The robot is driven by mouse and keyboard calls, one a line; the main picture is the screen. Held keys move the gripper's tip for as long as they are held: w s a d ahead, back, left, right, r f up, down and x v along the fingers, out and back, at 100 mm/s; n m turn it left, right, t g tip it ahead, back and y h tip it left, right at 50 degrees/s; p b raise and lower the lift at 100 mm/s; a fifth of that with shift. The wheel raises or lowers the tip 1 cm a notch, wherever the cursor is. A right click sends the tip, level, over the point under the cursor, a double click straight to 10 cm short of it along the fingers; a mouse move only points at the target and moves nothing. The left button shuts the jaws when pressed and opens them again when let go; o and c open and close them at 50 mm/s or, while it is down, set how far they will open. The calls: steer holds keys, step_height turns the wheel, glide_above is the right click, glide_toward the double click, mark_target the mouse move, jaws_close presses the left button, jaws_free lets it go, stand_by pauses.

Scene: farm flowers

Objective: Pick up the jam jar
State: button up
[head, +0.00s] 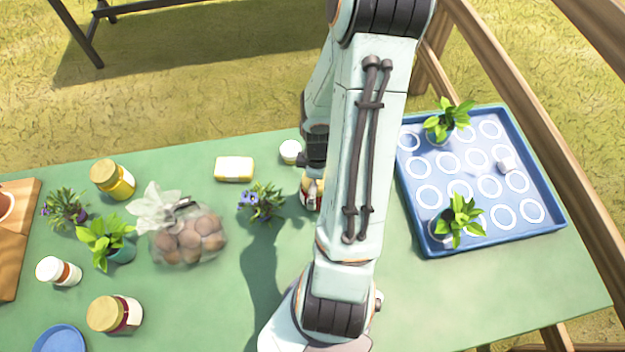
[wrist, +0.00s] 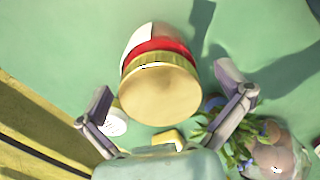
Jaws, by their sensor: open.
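A jar with a gold lid (wrist: 160,94), a red band and a white label stands between the two spread fingers of my gripper (wrist: 165,88) in the wrist view. I see no clear contact; there is a gap at each finger. In the head view this jar (head: 309,193) shows only in part beside my arm, which hides the rest and most of my gripper (head: 312,162). Another gold-lidded jar (head: 115,314) with dark red contents and a white label stands at the front left. I cannot read the labels to tell which is the jam.
A white round tub (head: 291,151), a yellow-and-white block (head: 234,169) and a purple-flowered plant (head: 262,202) stand close by. A bag of round brown items (head: 188,240) is further left. A blue tray (head: 427,250) with plants is to the right. The table's front middle is clear.

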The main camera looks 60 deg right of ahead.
steer(key=shift+f, duration=1.45)
steer(key=c, duration=0.9)
steer(key=shift+c, duration=0.2)
steer(key=shift+r, duration=0.1)
